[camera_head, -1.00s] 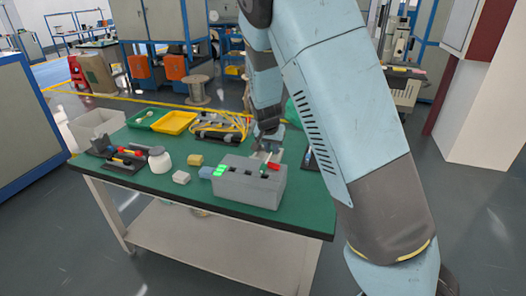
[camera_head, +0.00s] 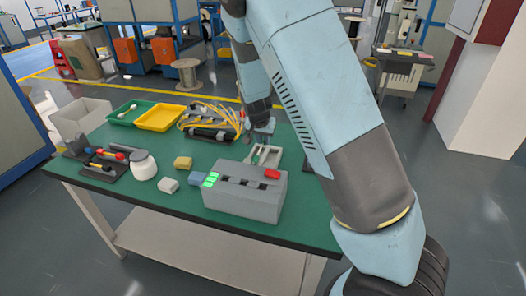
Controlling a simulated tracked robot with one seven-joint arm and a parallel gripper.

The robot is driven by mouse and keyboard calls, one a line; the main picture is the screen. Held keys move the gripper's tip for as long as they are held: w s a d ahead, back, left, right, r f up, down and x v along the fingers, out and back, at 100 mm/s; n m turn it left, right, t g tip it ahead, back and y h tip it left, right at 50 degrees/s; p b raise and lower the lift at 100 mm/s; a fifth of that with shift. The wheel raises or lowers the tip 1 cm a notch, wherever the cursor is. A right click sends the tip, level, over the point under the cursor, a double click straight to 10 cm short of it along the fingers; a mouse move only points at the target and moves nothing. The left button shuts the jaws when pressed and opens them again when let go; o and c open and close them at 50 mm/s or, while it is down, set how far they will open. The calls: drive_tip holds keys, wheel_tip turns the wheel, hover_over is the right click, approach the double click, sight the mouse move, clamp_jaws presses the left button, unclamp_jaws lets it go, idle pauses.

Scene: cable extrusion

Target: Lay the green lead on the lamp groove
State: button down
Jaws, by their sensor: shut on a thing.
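My gripper (camera_head: 263,138) is low over the far side of the table, behind the grey box. It is shut on a thin, small piece, seemingly the green lead (camera_head: 257,153); the arm and the small size make it hard to make out. A pale holder (camera_head: 268,158) lies just below the fingers. I cannot tell which slot is the lamp groove. My gripper is behind the box, apart from it.
Yellow (camera_head: 183,164), white (camera_head: 168,186) and blue (camera_head: 198,180) blocks and a white jar (camera_head: 144,166) stand left of the box. A black tool tray (camera_head: 100,172), green tray (camera_head: 128,115), yellow tray (camera_head: 160,118), grey bin (camera_head: 82,118) and yellow cable coil (camera_head: 222,118) lie farther left and back.

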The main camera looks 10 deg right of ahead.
sight(264, 156)
drive_tip(key=shift+d+f, duration=0.15)
drive_tip(key=shift+f, duration=2.4)
drive_tip(key=c, duration=1)
unclamp_jaws()
drive_tip(key=v, duration=1.2)
drive_tip(key=shift+s, duration=0.1)
drive_tip(key=shift+d+r, duration=0.1)
